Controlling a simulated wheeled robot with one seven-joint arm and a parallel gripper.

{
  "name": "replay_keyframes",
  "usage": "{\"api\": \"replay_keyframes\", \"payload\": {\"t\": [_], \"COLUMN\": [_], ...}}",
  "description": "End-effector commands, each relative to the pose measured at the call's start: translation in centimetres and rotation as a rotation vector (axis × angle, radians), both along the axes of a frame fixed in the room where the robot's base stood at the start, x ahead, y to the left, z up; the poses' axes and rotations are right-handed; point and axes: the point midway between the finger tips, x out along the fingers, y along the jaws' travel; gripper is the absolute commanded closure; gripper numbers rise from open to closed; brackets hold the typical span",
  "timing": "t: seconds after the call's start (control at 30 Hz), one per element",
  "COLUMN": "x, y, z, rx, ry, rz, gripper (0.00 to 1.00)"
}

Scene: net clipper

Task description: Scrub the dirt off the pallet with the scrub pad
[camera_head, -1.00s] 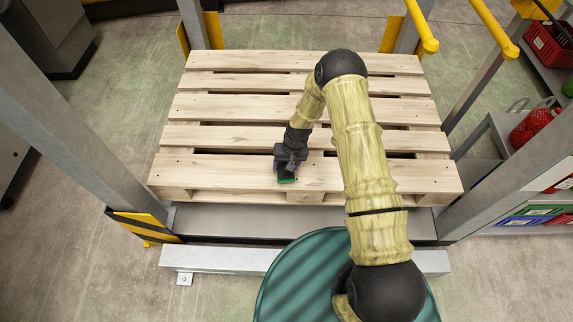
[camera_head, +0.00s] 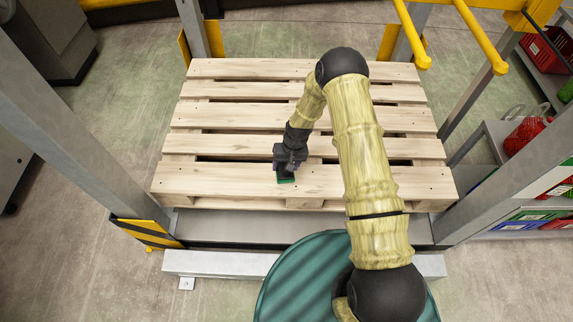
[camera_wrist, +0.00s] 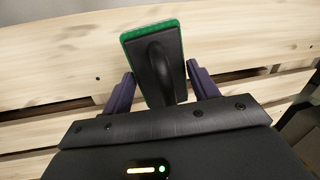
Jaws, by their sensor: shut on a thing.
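The wooden pallet (camera_head: 230,181) lies on a grey platform, its light slats running left to right. My gripper (camera_head: 287,168) is low over the pallet's near slat, a little left of its middle. It is shut on the scrub pad (camera_head: 286,181), which has a dark handle and a green scrubbing face. In the wrist view the pad (camera_wrist: 150,31) sticks out between the two purple fingers, with the pallet's slats (camera_wrist: 50,53) behind it. The pad is at or just above the wood; I cannot tell if it touches. No clear dirt shows on the visible slats.
Grey posts (camera_head: 70,110) stand at the pallet's corners, with yellow bars (camera_head: 480,35) at the upper right. A shelf with a red net bag (camera_head: 527,132) and coloured crates (camera_head: 545,213) is at the right. The pallet's far slats are clear.

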Motion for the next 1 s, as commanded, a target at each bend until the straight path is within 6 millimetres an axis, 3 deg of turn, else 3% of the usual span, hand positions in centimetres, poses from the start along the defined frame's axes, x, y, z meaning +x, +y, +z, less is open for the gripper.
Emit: {"api": "replay_keyframes", "payload": {"t": [0.3,0.77,0.87,1.0], "x": [0.1,0.3,0.7,1.0], "y": [-0.1,-0.8,-2.3,-5.8], "z": [2.8,3.6,5.4,9.7], "rx": [0.0,0.001,0.003,0.007], "ry": [-0.002,-0.003,-0.003,-0.006], "rz": [-0.002,-0.011,-0.024,-0.054], "gripper": [0.59,0.59,0.59,0.59]}}
